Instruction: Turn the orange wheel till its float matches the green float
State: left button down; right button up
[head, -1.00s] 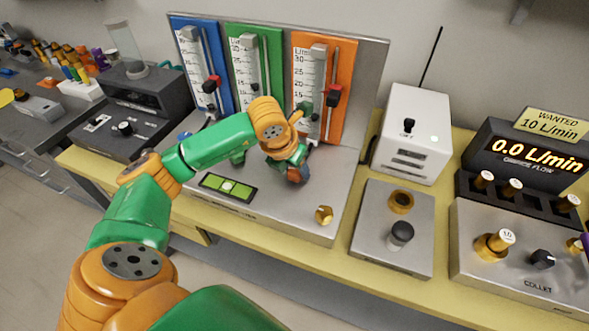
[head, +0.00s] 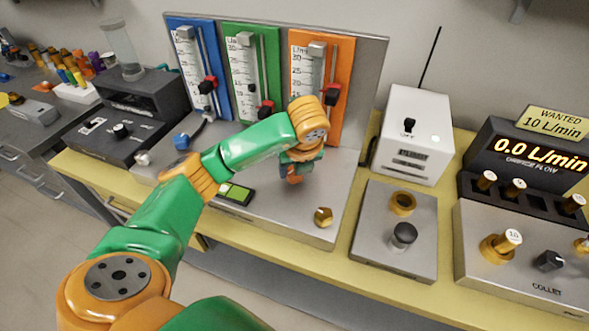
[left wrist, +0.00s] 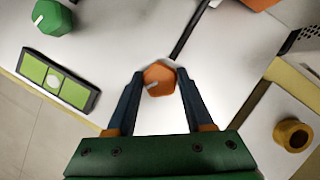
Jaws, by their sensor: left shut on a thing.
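The orange wheel (left wrist: 159,78), with a pale index mark, sits between the two fingers of my left gripper (left wrist: 156,88) in the left wrist view. The fingers are shut on its sides. A red-and-black piece (head: 331,94) on the orange panel is higher than the one (head: 266,108) on the green. The floats are too small to read surely. My right gripper is out of view.
The blue panel (head: 181,25) and blue wheel (head: 181,140) are left. The green wheel (left wrist: 53,17) and spirit level (left wrist: 56,78) lie left of the gripper in the wrist view. A brass knob (head: 323,216) is at the front. The display (head: 540,150) reads 0.0 L/min; a sign says 10 L/min.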

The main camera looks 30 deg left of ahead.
pick_arm(q)
jog(key=shift+r+n, duration=0.1)
jog(key=shift+n, duration=0.4)
jog(key=shift+c, duration=1.4)
grip_release()
jog(key=p+v, duration=0.3)
jog(key=v, duration=0.4)
jog(key=shift+p, duration=0.35)
jog(key=shift+w, duration=0.15)
